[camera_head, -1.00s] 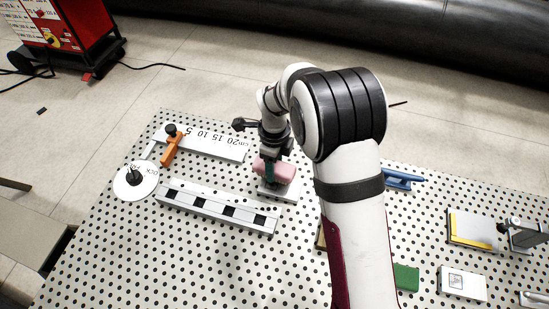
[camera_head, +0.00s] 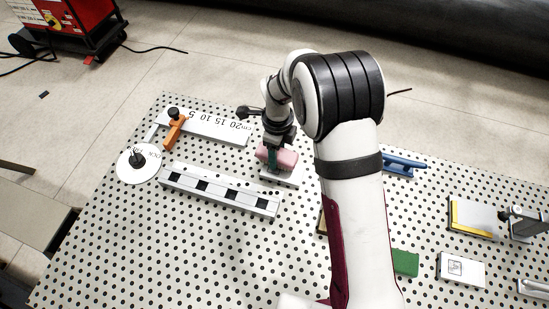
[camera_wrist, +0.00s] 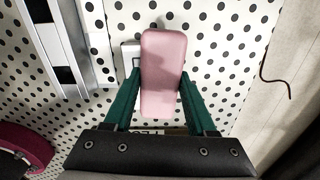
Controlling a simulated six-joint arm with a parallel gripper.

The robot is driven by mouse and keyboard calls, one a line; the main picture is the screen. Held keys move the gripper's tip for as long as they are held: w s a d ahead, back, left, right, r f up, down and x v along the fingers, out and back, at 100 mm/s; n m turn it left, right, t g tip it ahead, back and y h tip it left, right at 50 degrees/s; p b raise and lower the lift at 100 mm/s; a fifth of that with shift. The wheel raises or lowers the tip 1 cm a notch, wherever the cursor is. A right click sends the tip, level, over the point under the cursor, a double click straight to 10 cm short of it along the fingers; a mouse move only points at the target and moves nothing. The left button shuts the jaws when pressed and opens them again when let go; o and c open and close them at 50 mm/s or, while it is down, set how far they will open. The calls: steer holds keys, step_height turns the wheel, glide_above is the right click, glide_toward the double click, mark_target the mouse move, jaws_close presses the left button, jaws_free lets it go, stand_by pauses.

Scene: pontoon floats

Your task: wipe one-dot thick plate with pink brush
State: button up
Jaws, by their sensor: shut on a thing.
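My gripper (camera_wrist: 160,78) is shut on the pink brush (camera_wrist: 163,50), a rounded pink block between its green fingers. In the head view the brush (camera_head: 284,158) is low over a pale plate (camera_head: 288,181), which sticks out below it. In the wrist view a grey-rimmed corner of the plate (camera_wrist: 129,53) shows to the left of the brush. The brush and fingers hide most of the plate. I cannot tell if the brush touches it, and no dot marking is readable.
A pale rail with black squares (camera_head: 217,193) lies left of the gripper. Behind it are a ruler strip (camera_head: 225,131), an orange clamp (camera_head: 174,131) and a white disc (camera_head: 137,170). At right are a blue handle (camera_head: 404,163), a green block (camera_head: 405,262) and a white plate (camera_head: 461,268).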

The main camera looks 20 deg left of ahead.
steer(key=shift+r, duration=4.1)
